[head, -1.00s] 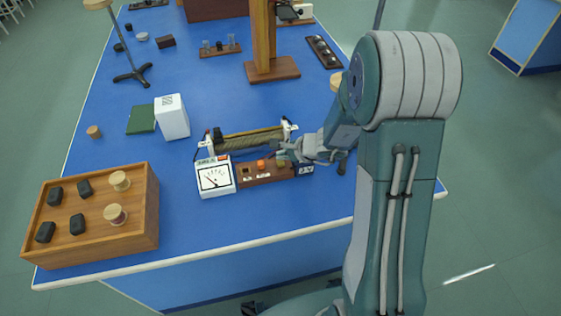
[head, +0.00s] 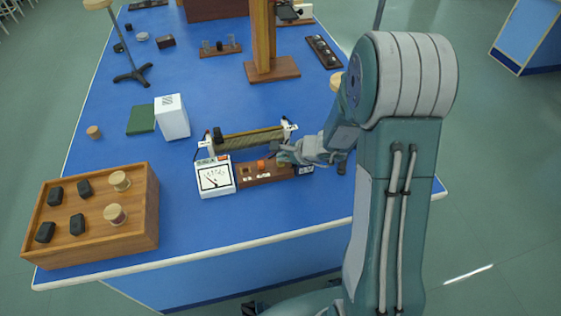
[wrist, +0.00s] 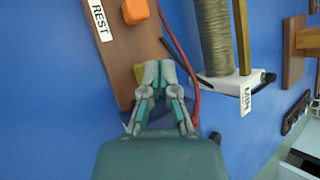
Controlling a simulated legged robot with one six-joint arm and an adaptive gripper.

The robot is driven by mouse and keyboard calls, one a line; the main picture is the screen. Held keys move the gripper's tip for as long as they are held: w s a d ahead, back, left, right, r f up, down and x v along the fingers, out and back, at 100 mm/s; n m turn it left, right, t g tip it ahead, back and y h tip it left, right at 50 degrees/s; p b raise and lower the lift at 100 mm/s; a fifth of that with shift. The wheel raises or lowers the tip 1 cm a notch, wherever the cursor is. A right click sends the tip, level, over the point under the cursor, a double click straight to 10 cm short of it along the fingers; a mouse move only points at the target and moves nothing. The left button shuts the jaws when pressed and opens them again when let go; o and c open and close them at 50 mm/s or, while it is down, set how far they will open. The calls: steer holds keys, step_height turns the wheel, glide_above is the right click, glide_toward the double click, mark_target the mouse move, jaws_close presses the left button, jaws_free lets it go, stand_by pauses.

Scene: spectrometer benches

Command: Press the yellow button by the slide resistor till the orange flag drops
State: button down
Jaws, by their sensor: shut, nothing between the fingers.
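The slide resistor (head: 250,139), a wound coil between white end stands, lies near the front of the blue bench; its coil (wrist: 215,35) shows in the wrist view. Before it lies a brown wooden board (head: 247,177) with an orange block-like piece (head: 261,165), also in the wrist view (wrist: 135,10); I cannot tell if this is the flag, but it stands up from the board. The yellow button (wrist: 139,73) shows at the board's end, partly hidden by my fingertips. My gripper (wrist: 153,66) is shut and empty, its tips over or against the button; contact is unclear.
A white dial meter (head: 214,178) stands left of the board. A red wire (wrist: 183,60) runs beside my fingers. A wooden tray (head: 145,232) with dark blocks and spools is at the front left. A white box (head: 172,118) stands behind the meter.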

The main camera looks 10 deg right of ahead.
steer(key=shift+f, duration=0.45)
stand_by(0.6)
steer(key=shift+r, duration=0.85)
steer(key=shift+r, duration=2.5)
